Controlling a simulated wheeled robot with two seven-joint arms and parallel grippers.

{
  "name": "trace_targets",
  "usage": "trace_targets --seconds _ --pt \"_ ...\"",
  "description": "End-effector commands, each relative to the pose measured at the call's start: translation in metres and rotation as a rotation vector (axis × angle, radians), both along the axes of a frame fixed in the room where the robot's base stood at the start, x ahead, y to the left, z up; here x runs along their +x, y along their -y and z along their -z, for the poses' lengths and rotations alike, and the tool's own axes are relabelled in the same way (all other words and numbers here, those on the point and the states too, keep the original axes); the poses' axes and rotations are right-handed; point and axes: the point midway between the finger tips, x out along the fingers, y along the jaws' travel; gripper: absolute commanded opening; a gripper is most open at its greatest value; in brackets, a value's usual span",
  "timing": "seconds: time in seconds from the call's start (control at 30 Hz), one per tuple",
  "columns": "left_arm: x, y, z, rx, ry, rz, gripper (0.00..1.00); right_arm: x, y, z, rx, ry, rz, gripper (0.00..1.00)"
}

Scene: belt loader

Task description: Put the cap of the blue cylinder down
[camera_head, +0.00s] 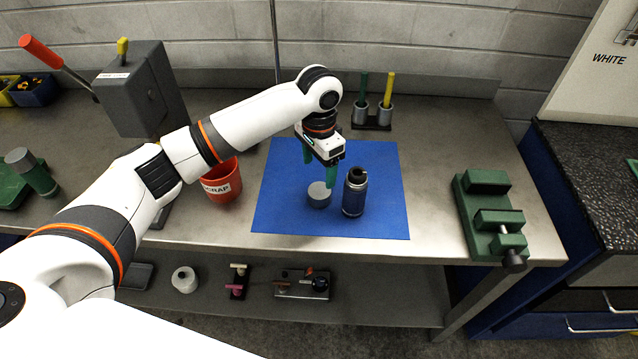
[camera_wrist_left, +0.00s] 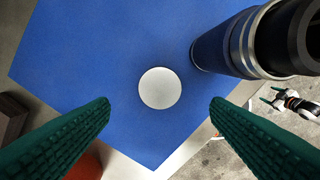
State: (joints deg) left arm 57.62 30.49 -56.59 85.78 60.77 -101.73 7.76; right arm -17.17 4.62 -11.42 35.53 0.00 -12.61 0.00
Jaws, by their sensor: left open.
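The blue cylinder (camera_head: 354,198) stands upright on the blue mat, its dark top uncapped; it also shows at the upper right of the left wrist view (camera_wrist_left: 238,42). A round grey cap (camera_head: 319,196) lies on the mat just left of the cylinder, apart from it. In the left wrist view the cap (camera_wrist_left: 160,88) is a pale disc. My left gripper (camera_head: 320,172) is above the cap, pointing down, its green fingers open and apart from it. My right gripper (camera_wrist_left: 273,97) shows small at the right edge of the left wrist view, too small to read its jaws.
A red scrap bin (camera_head: 223,184) stands left of the blue mat (camera_head: 385,222). Behind the mat is a holder (camera_head: 372,117) with green and yellow tools. A green vise (camera_head: 488,215) is at the right. Bare bench lies between mat and vise.

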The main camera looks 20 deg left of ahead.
Motion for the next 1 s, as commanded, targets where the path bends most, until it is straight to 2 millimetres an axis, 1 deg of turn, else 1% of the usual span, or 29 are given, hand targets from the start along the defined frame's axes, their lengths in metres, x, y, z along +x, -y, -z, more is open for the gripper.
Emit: trace_targets --seconds 0.03,0.1,0.2,0.3,0.47,1.0 --pt "0.001 0.0 -0.009 -0.001 0.005 0.001 0.72 0.0 0.0 0.004 0.0 0.0 0.0 0.71" --pt "0.001 0.0 -0.021 -0.001 0.003 0.001 0.72 0.0 0.0 0.007 0.001 0.0 0.0 0.71" --pt "0.001 0.001 -0.035 -0.002 0.002 0.001 0.72 0.0 -0.001 0.009 0.001 0.0 0.0 0.71" --pt "0.0 0.0 -0.043 -0.001 0.001 0.001 0.72 -0.001 -0.001 0.01 0.001 -0.001 0.0 0.71" --pt "0.0 0.0 -0.047 0.0 0.0 0.001 0.72 -0.001 -0.001 0.01 0.002 -0.001 0.0 0.71" --pt "0.0 0.0 -0.046 -0.001 -0.001 0.0 0.72 0.002 -0.001 0.009 0.002 0.003 0.0 0.71"
